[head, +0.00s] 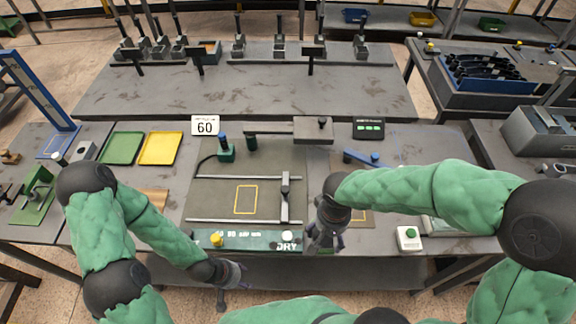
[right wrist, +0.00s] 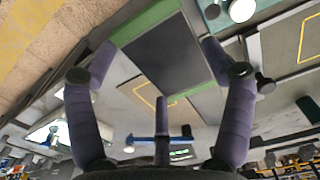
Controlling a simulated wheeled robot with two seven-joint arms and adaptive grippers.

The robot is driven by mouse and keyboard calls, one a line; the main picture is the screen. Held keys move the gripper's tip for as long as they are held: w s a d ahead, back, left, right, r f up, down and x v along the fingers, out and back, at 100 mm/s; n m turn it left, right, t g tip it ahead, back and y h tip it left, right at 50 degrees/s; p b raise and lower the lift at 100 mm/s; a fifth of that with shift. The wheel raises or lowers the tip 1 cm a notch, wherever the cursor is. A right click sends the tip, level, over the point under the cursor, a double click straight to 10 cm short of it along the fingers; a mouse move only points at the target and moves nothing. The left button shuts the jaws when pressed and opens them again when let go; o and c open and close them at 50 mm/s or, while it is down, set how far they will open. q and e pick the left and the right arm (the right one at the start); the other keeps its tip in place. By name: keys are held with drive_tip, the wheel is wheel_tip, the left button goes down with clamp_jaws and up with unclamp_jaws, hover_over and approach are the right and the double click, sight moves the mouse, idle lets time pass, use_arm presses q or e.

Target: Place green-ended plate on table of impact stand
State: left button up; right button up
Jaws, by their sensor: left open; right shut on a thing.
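The plate (right wrist: 165,58), dark grey with a green end (right wrist: 147,22), lies between the fingers of my right gripper (right wrist: 160,75) in the right wrist view. The impact stand has a grey table (head: 220,200) with a yellow outline, two rails and a crossbar (head: 285,197). A green front panel (head: 262,240) reads "DRY". My left gripper (head: 240,275) is open and empty below the bench's front edge.
A grey mat (head: 366,222) with a yellow outline lies right of the stand, partly under my right arm. A white box with a green button (head: 409,238) stands further right. Green (head: 122,148) and yellow (head: 160,148) trays lie left. The stand's outlined area is clear.

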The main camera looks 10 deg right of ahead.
drive_tip(key=shift+w+d, duration=0.1)
drive_tip(key=shift+w, duration=0.25)
drive_tip(key=w+d+f, duration=0.1)
drive_tip(key=w+f, duration=0.2)
drive_tip(key=w, duration=0.1)
drive_tip(key=w+d+f+b, duration=0.1)
drive_tip(key=w+f, duration=0.2)
drive_tip(key=w, duration=0.1)
drive_tip(key=w+d+f+b, duration=0.1)
drive_tip(key=w+f, duration=0.2)
drive_tip(key=w, duration=0.1)
drive_tip(key=shift+w+d, duration=0.15)
drive_tip(key=shift+d, duration=0.15)
drive_tip(key=shift+w+f, duration=0.2)
drive_tip(key=shift+f, duration=0.4)
drive_tip(key=shift+f+b, duration=0.3)
drive_tip(key=shift+f, duration=1)
drive_tip(key=shift+f, duration=0.1)
drive_tip(key=o, duration=1.6)
